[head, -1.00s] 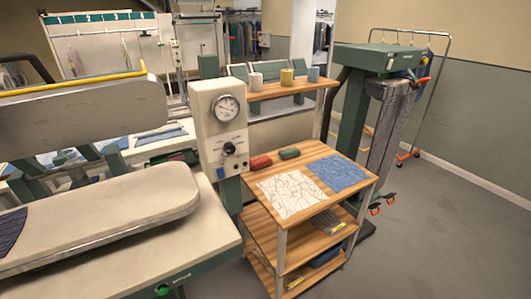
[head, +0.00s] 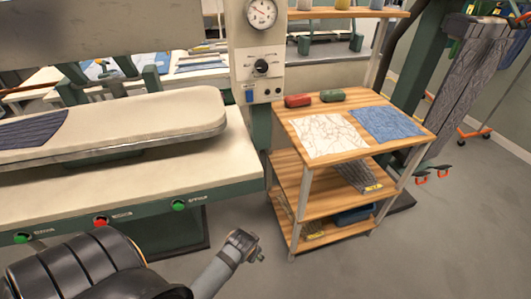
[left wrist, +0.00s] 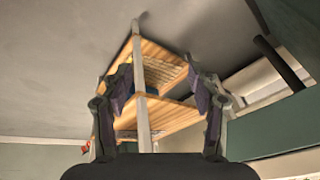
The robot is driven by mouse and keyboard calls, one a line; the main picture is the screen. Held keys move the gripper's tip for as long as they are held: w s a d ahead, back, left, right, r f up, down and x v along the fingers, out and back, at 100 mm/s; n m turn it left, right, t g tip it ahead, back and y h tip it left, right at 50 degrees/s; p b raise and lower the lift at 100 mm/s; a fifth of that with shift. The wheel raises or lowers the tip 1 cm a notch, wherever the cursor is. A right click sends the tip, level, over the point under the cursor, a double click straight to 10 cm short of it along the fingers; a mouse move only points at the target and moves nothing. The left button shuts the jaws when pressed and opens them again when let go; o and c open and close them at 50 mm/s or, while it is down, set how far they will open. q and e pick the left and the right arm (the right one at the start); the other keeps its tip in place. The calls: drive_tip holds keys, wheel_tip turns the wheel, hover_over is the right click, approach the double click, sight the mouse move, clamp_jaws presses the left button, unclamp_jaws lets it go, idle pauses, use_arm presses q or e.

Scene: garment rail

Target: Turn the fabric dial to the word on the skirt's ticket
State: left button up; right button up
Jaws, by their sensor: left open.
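The fabric dial, a black round knob (head: 262,67), is on the cream control box (head: 258,45) below a round gauge (head: 261,13). Its printed words are too small to read. A dark striped cloth, perhaps the skirt (head: 32,128), lies on the left end of the padded press board. I see no ticket on it. My left gripper (head: 256,252) is low in front of the press table, well below and apart from the dial. In the left wrist view my left gripper (left wrist: 160,92) is open, with nothing between its fingers. My right gripper is out of view.
The padded board (head: 160,120) is over a table with green and red buttons (head: 100,221). A wooden cart (head: 365,100) at right holds patterned cloths and red and green objects. Grey floor (head: 440,250) is clear at right.

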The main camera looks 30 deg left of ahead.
use_arm(q)
drive_tip(key=w+a+r+n+t+y+b, duration=0.2)
drive_tip(key=w+r+t+b, duration=0.1)
drive_tip(key=w+r, duration=0.55)
drive_tip(key=n+t+y, duration=0.5)
drive_tip(key=n+y, duration=0.3)
drive_tip(key=y, duration=0.2)
approach(263, 68)
drive_tip(key=p+x, duration=0.1)
drive_tip(key=x, duration=0.7)
drive_tip(key=shift+w+a, duration=0.2)
drive_tip(key=shift+a, duration=0.05)
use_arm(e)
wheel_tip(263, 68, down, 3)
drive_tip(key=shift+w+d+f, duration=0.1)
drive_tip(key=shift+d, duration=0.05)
use_arm(q)
drive_tip(key=c, duration=1.2)
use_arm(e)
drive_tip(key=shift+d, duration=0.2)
